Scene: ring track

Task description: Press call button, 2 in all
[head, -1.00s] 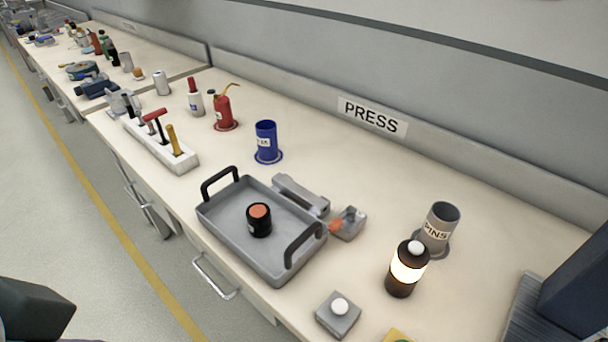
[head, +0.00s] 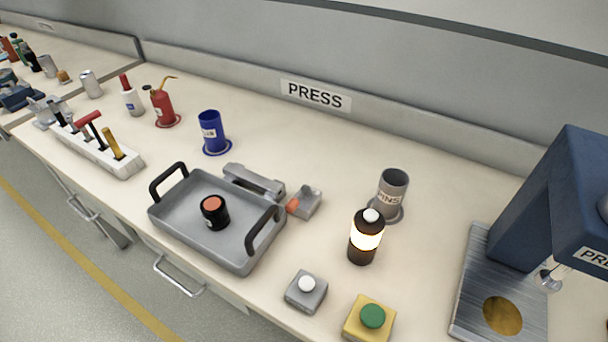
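A small grey box with a white round button (head: 306,284) sits near the front edge of the bench, right of the tray. A yellow box with a green round button (head: 372,316) sits to its right. I cannot tell from any label which one is the call button. A dark lamp with a glowing white band (head: 366,238) stands upright just behind them. Neither of my grippers is in view.
A grey tray (head: 167,217) with black handles holds a black jar with an orange top (head: 214,211). A grey stapler-like tool (head: 253,181), a grey cup (head: 392,191) and a blue cup (head: 212,131) stand behind. A blue press (head: 540,190) stands at right.

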